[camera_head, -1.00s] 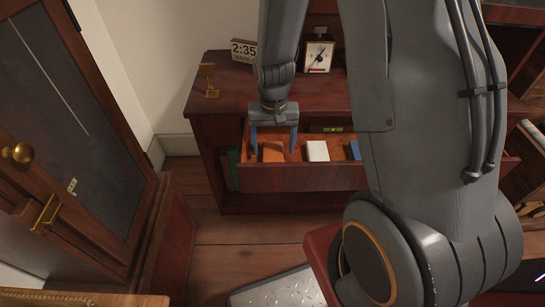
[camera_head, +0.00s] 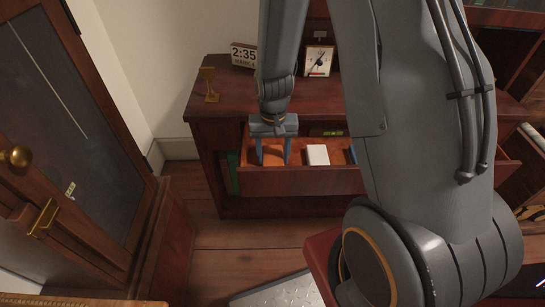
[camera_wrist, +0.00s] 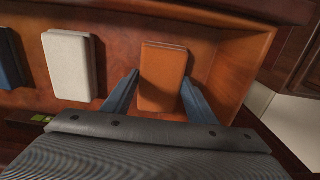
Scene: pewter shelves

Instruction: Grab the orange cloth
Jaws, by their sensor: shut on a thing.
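The orange cloth (camera_wrist: 163,75) is a flat folded block in the open drawer (camera_head: 300,182). It also shows between my fingers in the head view (camera_head: 273,156). My gripper (camera_wrist: 160,88) reaches down into the drawer with one blue finger on each side of the cloth, shut on it. In the head view my gripper (camera_head: 274,155) is at the drawer's left end.
A white folded cloth (camera_head: 317,155) lies beside it in the drawer, with a blue one (camera_wrist: 10,58) beyond. The drawer's side wall (camera_wrist: 243,62) is close to the orange cloth.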

